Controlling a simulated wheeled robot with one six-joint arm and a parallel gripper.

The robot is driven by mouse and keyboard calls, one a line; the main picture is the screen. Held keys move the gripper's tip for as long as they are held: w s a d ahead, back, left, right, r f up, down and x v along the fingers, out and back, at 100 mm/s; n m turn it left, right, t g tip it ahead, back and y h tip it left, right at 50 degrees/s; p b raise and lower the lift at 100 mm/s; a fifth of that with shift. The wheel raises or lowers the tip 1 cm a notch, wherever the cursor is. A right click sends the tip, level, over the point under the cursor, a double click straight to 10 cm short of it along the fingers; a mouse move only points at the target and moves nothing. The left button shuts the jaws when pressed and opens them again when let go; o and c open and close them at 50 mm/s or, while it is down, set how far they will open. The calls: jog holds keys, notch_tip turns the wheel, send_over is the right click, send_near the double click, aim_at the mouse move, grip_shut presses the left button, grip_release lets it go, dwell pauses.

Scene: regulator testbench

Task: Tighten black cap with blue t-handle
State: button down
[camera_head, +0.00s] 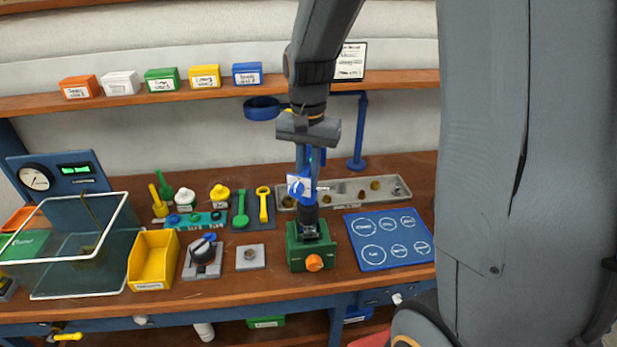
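My gripper (309,160) points straight down over the workbench, right of the middle. Its fingers close around a blue T-handle (301,187), which is partly hidden by the fingers. The handle is upright, directly above a black cap (308,216) on a piece held in the green vise (309,248) with an orange knob. The handle's lower end seems to meet the cap, but I cannot tell whether it is fully engaged.
A yellow bin (154,260), a grey base with a black-topped part (202,259) and a small grey plate (250,256) stand left of the vise. A blue board with white circles (388,239) lies right. A metal tray (376,188) sits behind. A glass-like guard (78,265) stands far left.

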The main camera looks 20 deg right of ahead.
jog(key=shift+r, duration=0.85)
jog(key=shift+r, duration=2.45)
